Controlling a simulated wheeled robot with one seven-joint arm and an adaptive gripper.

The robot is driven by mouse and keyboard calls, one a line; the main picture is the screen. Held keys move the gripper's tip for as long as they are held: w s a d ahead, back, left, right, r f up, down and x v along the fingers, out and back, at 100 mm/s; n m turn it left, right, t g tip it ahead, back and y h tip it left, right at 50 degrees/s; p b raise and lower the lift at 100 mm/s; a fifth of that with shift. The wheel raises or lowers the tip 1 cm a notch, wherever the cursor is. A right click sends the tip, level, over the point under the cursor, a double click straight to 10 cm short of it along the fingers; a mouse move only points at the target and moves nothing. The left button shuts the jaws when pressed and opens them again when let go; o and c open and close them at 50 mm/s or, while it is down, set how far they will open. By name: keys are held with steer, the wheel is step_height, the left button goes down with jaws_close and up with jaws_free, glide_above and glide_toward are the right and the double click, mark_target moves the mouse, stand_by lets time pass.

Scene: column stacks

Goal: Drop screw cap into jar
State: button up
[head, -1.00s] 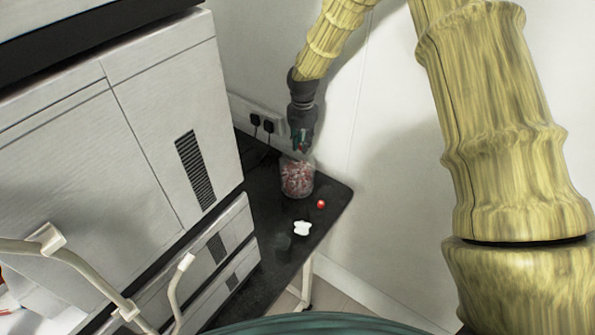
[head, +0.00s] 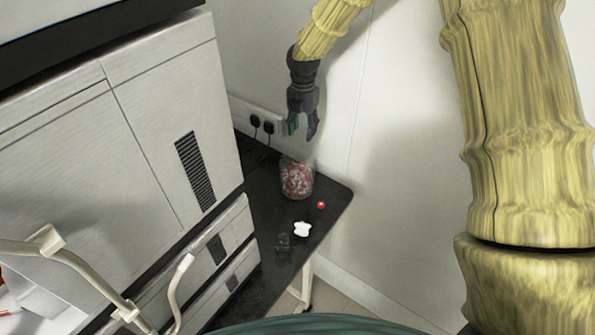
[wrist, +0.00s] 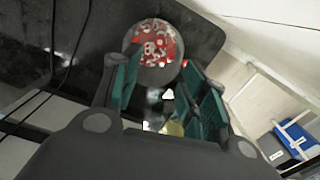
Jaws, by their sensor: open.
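A clear jar (head: 297,180) filled with red and white pieces stands on the black table; it also shows beyond my fingertips in the wrist view (wrist: 154,42). A small red cap-like piece (head: 321,205) lies on the table to the right of the jar. I cannot tell whether a screw cap is among the pieces in the jar. My gripper (head: 302,130) is above the jar, pointing down, its fingers apart with nothing seen between them. In the wrist view its teal finger pads (wrist: 160,92) are spread.
A white object (head: 302,229) and a dark, clear-looking object (head: 283,242) lie nearer on the black table (head: 262,285). A large white machine (head: 160,120) stands close on the left. Plugs and cables (head: 262,125) are on the wall behind.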

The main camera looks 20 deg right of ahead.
step_height(320, 180, up, 6)
steer(key=shift+f, duration=0.1)
steer(key=shift+f, duration=0.1)
stand_by(0.5)
